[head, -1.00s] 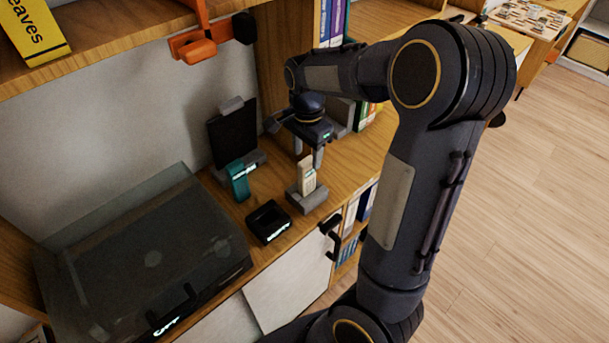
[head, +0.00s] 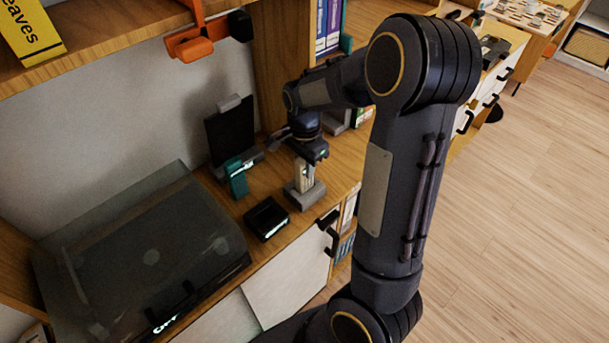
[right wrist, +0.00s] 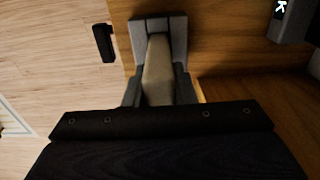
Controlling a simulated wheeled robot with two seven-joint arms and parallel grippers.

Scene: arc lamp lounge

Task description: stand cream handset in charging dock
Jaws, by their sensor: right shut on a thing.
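The cream handset (head: 304,174) stands upright with its lower end at a grey block-shaped stand (head: 307,197) on the wooden cabinet top. My right gripper (head: 304,161) is above the stand, shut on the upper part of the handset. In the right wrist view the cream handset (right wrist: 158,72) lies between the two fingers of my right gripper (right wrist: 158,90), and its far end meets the grey stand (right wrist: 177,30). Whether it is lifted at all I cannot tell. A black open-topped holder (head: 266,219) with a lit label sits left of the stand. My left gripper is not in view.
A teal handset-like device (head: 237,178) stands left of the gripper, in front of a dark tablet on a stand (head: 231,132). A turntable with a clear lid (head: 140,255) fills the left. An orange hanger (head: 188,42) hangs from the shelf above. Books (head: 329,25) stand behind.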

